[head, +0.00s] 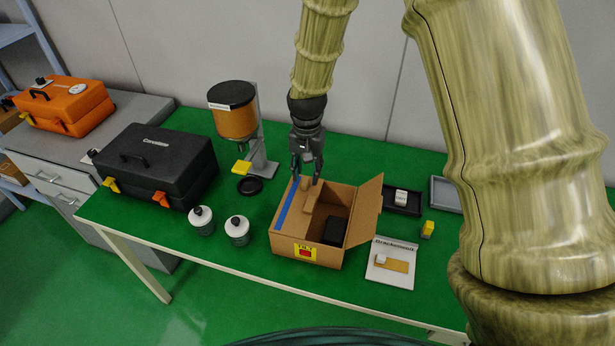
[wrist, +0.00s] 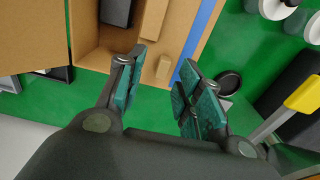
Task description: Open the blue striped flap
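An open-topped cardboard box (head: 309,249) stands on the green table. Its blue striped flap (head: 287,203) lies about flat over the left part of the top; the blue stripe (wrist: 203,40) also shows in the wrist view. The right flap (head: 366,210) stands open, leaning outward. A dark object (head: 335,231) lies inside the box. My gripper (head: 306,178) points down over the box's back edge, beside the striped flap. In the wrist view its two fingers (wrist: 160,95) are apart, with a small cardboard tab (wrist: 163,68) seen beyond the gap. I cannot tell whether they touch it.
A dispenser (head: 238,115) and black case (head: 158,165) are farther left. A black tray (head: 402,199), a yellow item (head: 428,229) and a printed card (head: 391,262) lie to the right.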

